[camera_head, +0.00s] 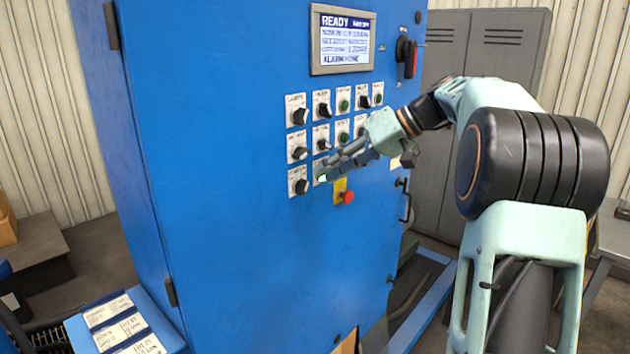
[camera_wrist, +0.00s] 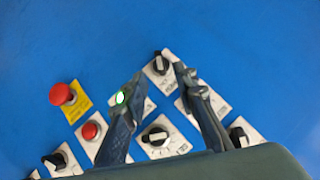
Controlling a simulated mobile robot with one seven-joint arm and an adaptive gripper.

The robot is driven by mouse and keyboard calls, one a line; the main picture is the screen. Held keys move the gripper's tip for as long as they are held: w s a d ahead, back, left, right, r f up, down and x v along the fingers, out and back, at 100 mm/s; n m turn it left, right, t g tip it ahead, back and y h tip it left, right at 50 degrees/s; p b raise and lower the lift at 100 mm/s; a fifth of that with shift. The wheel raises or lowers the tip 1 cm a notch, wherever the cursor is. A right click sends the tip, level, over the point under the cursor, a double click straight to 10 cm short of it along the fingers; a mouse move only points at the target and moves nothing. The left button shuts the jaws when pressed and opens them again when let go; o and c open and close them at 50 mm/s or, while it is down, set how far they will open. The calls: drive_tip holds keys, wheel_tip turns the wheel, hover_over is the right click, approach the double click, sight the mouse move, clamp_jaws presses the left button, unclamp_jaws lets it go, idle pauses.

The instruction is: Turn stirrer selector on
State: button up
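The stirrer selector cannot be told by name, as the panel labels are too small to read. A black selector knob on a white plate at the panel's lower left corner (camera_head: 299,186) also shows in the wrist view (camera_wrist: 159,64), between my fingertips. My gripper (camera_head: 325,172) is at the bottom row of the panel. In the wrist view my gripper (camera_wrist: 161,78) is open, its two fingers apart on either side of that knob. I cannot tell whether they touch it. The left finger partly hides a neighbouring plate with a green spot at the fingertip.
A red mushroom button (camera_head: 347,197) on a yellow plate sits below the controls. Several other knobs and buttons stand close around my gripper, including a red button (camera_wrist: 90,130). A display (camera_head: 343,42) reading READY is above. The blue cabinet face below (camera_head: 260,270) is clear.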

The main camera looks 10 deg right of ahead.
drive_tip(key=v, duration=0.6)
drive_tip(key=shift+f, duration=0.1)
